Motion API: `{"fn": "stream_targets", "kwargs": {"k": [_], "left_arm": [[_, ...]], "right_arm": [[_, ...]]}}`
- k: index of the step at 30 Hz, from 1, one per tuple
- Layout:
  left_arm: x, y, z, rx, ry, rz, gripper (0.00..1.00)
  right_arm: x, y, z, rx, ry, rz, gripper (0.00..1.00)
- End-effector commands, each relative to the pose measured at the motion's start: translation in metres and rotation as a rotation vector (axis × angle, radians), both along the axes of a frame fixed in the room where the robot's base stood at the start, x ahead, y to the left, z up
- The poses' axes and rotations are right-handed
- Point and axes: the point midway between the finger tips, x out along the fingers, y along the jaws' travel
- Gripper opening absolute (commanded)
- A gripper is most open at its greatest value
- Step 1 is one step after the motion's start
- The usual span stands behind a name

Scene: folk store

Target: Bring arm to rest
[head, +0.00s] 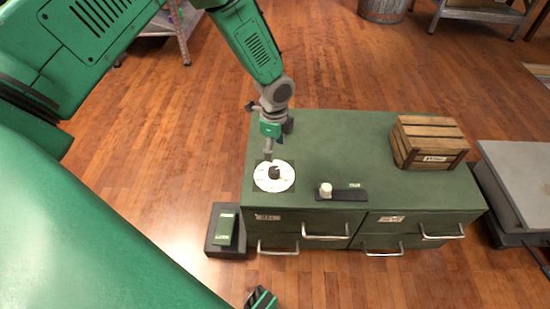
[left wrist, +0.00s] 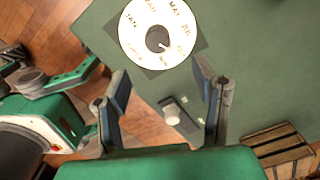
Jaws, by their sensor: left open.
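My left gripper (head: 268,154) hangs over the left part of the green cabinet top, just behind a white round dial (head: 262,183) with a black centre knob. In the left wrist view, its two fingers (left wrist: 163,86) stand wide apart with nothing between them. The dial (left wrist: 136,46), marked with months, lies flat beyond the fingertips in that view. My left arm (head: 250,45) reaches in from the upper left, its forearm slanting down to the cabinet.
The green cabinet (head: 330,135) has several drawers with metal handles. On it are a white slider knob (head: 326,190) on a dark strip and a wooden crate (head: 429,142). A green pedal (head: 225,229) on a black base stands at left. A grey platform (head: 520,175) is at right.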

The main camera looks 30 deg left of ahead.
Motion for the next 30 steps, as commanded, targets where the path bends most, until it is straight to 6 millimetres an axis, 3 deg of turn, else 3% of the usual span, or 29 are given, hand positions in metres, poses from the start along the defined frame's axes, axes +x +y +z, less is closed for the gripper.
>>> {"fn": "stream_targets", "kwargs": {"k": [6, 22, 26, 29, 30], "left_arm": [[0.0, 0.0, 0.012, 0.0, 0.001, 0.0, 0.54], [-0.005, -0.003, 0.011, -0.008, 0.004, 0.012, 0.54], [-0.041, -0.027, 0.004, -0.06, 0.026, 0.131, 0.54], [-0.099, -0.054, -0.001, -0.118, 0.06, 0.349, 0.54], [-0.127, -0.063, 0.0, -0.134, 0.074, 0.465, 0.54]], "right_arm": [[0.0, 0.0, 0.0, 0.0, 0.0, 0.0, 0.33], [0.002, 0.0, 0.001, 0.0, 0.003, 0.0, 0.33], [0.002, 0.0, 0.016, 0.0, 0.003, 0.0, 0.33], [0.002, 0.0, 0.038, 0.0, 0.003, 0.0, 0.33], [0.002, 0.0, 0.048, 0.0, 0.003, 0.0, 0.33]]}}
